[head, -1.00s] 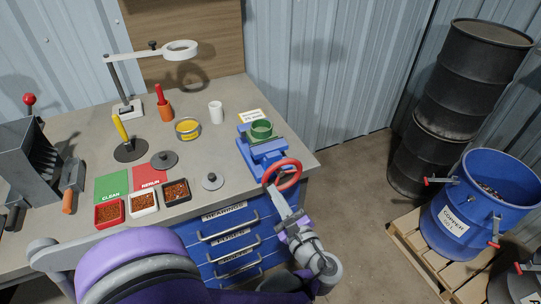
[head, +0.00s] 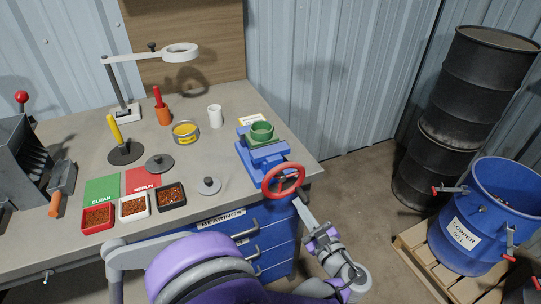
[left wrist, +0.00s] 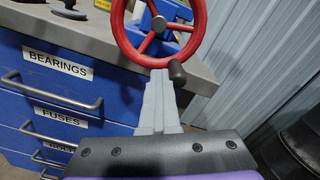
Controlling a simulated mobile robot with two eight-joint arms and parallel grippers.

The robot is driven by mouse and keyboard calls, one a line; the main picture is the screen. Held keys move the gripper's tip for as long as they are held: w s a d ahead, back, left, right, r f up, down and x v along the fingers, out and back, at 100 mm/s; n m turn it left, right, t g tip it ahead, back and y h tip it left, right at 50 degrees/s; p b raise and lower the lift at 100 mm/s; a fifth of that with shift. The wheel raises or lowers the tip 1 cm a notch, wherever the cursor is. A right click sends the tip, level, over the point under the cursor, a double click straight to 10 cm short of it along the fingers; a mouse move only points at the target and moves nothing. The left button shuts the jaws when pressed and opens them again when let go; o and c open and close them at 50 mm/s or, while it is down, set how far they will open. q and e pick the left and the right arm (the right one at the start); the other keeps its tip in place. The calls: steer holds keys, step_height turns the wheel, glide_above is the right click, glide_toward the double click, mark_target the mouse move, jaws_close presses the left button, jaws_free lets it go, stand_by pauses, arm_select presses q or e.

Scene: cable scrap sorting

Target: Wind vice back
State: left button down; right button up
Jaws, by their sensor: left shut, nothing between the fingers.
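A dark crank knob (left wrist: 177,73) sits at the wheel's lower edge. My left gripper (head: 299,203) is shut and empty just below the wheel. In the left wrist view its grey fingertips (left wrist: 160,74) are close beside the knob, on its left; I cannot tell whether they touch. My right gripper is not in view.
Blue drawers (head: 256,234) with handles are under the bench. A blue copper drum (head: 485,215) stands on a pallet at right. The floor between is clear.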

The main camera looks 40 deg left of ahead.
arm_select(q)
steer(key=r+p, duration=0.2)
steer(key=r, duration=0.1)
steer(key=r+p, duration=0.2)
steer(key=r, duration=0.1)
steer(key=w+r+p, duration=0.1)
steer(key=r+p, duration=0.1)
steer(key=r, duration=0.1)
steer(key=shift+w+d+r+p, duration=0.1)
steer(key=shift+d+r+p, duration=0.15)
steer(key=shift+r+p, duration=0.1)
steer(key=s, duration=0.1)
steer(key=s+a+r, duration=0.1)
steer(key=shift+s+a+p, duration=0.1)
steer(key=shift+s+p, duration=0.3)
steer(key=s+f+b, duration=0.1)
steer(key=f+b, duration=0.1)
steer(key=f, duration=0.1)
steer(key=s+a+f+b, duration=0.1)
steer(key=s+f+b, duration=0.1)
steer(key=f+b, duration=0.1)
steer(key=s+f+b, duration=0.1)
steer(key=f+b, duration=0.1)
steer(key=f, duration=0.1)
steer(key=shift+s+a+f+b, duration=0.1)
steer(key=shift+s+a+b, duration=0.05)
steer(key=shift+a+b, duration=0.2)
glide_toward(271, 197)
steer(key=shift+s+d, duration=1.1)
steer(key=shift+d, duration=0.2)
